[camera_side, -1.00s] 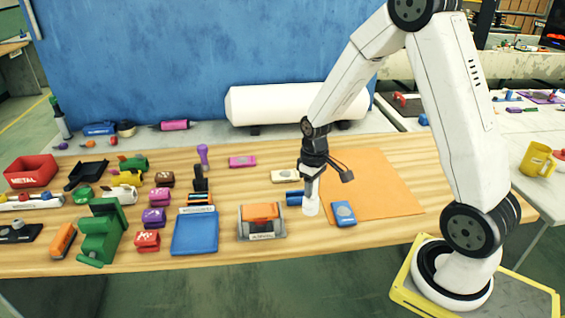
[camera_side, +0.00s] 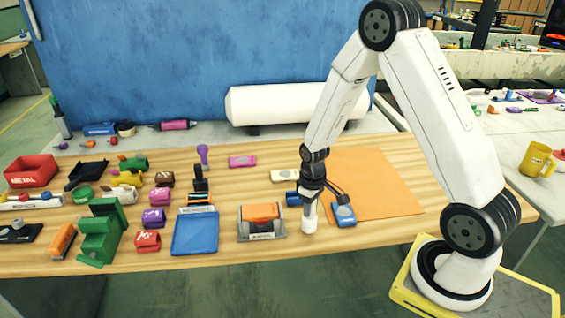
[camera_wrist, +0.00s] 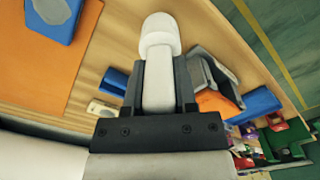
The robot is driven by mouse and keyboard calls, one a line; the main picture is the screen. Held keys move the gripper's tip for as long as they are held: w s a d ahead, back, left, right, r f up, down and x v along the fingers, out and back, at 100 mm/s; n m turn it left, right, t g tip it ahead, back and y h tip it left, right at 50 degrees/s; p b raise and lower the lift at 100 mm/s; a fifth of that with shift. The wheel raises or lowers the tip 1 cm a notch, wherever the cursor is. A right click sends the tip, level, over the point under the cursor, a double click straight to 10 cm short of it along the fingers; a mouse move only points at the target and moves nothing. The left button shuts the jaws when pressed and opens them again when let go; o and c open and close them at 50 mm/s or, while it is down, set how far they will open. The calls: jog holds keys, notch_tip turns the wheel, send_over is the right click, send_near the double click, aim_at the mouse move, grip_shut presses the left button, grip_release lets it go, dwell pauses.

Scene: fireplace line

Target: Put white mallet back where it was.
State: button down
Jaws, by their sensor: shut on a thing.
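My gripper (camera_side: 311,203) is shut on the white mallet (camera_side: 309,223), whose lower end hangs upright below the fingers in the side view. In the wrist view the mallet's rounded white head (camera_wrist: 160,36) sticks out past the fingertips, and its pale shaft lies between the two dark fingers of my gripper (camera_wrist: 160,68). The mallet is over the wooden table, between the grey holder with an orange block (camera_side: 262,214) and the blue block with a grey disc (camera_side: 343,214). I cannot tell whether its lower end touches the table.
A blue piece (camera_side: 292,198) lies just behind the gripper, beside a cream block (camera_side: 285,176). An orange mat (camera_side: 380,185) spreads to the right. A blue tray (camera_side: 195,235) and a green holder (camera_side: 101,235) stand to the left. Bare wood (camera_side: 350,238) shows in front.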

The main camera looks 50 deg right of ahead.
jog(key=shift+f, duration=0.35)
jog(key=shift+f, duration=0.55)
dwell(0.4)
jog(key=c, duration=0.7)
grip_release()
jog(key=o, duration=0.5)
jog(key=shift+c, duration=1.4)
jog(key=shift+r, duration=2.5)
